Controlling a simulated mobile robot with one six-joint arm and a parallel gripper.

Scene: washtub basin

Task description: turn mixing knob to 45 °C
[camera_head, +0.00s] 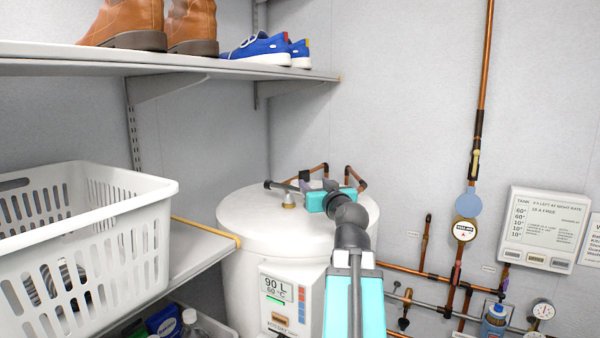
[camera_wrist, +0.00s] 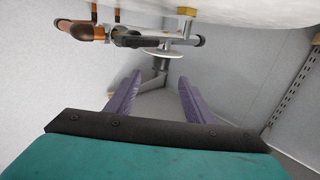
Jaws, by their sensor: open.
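The mixing knob appears to be the dark round piece (camera_wrist: 158,60) below the grey pipe valve (camera_wrist: 172,42) in the wrist view. No scale or number on it can be read. My gripper (camera_wrist: 159,80) is open, its two purple fingers apart, with the knob in line with the gap between them. I cannot tell whether the fingertips reach around the knob or stop short. In the head view my gripper (camera_head: 316,188) is over the top of the white tank (camera_head: 250,215), beside the pipework; the knob is hard to make out there.
Copper pipes (camera_wrist: 92,32) and a brass fitting (camera_wrist: 187,12) are close to the valve. The tank display (camera_head: 278,288) reads 90 L and 60 °C. A shelf (camera_head: 200,66) with shoes and a white basket (camera_head: 80,235) are left. A wall sign (camera_head: 545,230) and gauges are right.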

